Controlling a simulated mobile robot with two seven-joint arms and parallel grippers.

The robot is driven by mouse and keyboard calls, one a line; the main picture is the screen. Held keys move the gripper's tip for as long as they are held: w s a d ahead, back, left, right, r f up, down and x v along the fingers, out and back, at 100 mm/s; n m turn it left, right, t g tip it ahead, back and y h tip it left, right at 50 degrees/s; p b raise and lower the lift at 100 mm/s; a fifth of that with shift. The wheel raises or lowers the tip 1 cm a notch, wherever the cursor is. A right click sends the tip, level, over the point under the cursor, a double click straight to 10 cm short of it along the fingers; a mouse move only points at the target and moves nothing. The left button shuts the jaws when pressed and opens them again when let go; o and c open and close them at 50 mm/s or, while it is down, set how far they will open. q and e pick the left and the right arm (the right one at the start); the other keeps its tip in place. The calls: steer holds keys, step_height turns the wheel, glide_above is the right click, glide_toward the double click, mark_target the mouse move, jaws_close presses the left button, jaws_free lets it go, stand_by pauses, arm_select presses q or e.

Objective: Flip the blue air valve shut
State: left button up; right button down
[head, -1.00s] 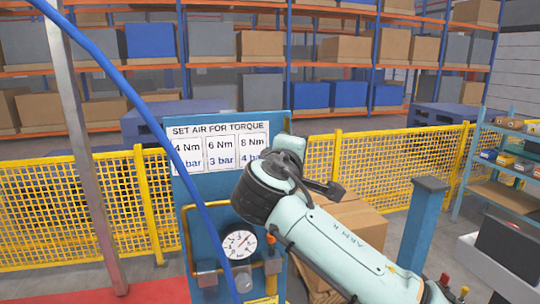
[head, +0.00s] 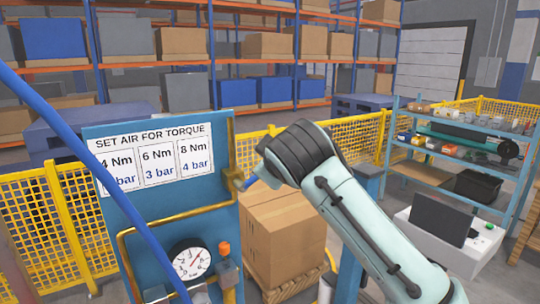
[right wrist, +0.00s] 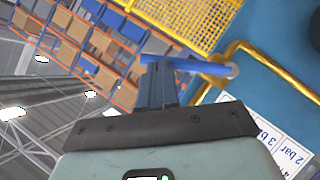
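The blue valve handle (head: 251,183) shows in the head view beside a brass fitting on the right edge of the blue panel (head: 112,212). My right arm reaches in from the lower right, and its wrist hides its gripper and part of the handle. In the right wrist view the handle (right wrist: 195,65) lies crosswise from the round brass fitting to the tips of my right gripper (right wrist: 157,68). The fingers are close together and look shut. The handle is at the fingertips; contact is unclear. My left gripper is not in view.
A pressure gauge (head: 190,260) and brass pipe (head: 125,262) are on the panel under the torque sign (head: 150,160). A blue hose (head: 95,175) crosses in front. Cardboard boxes (head: 285,240) stand behind my right arm. A yellow fence (head: 80,215) runs behind the panel.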

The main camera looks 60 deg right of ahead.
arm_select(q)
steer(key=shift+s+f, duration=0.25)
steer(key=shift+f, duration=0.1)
arm_select(e)
steer(key=shift+s+d+f+m+y, duration=0.15)
steer(key=shift+d+f+m+y, duration=0.25)
steer(key=shift+f, duration=0.2)
steer(key=shift+s+d+f+m+y, duration=0.15)
steer(key=shift+d+f+m+y, duration=0.2)
steer(key=shift+f+y, duration=0.2)
steer(key=shift+f, duration=0.15)
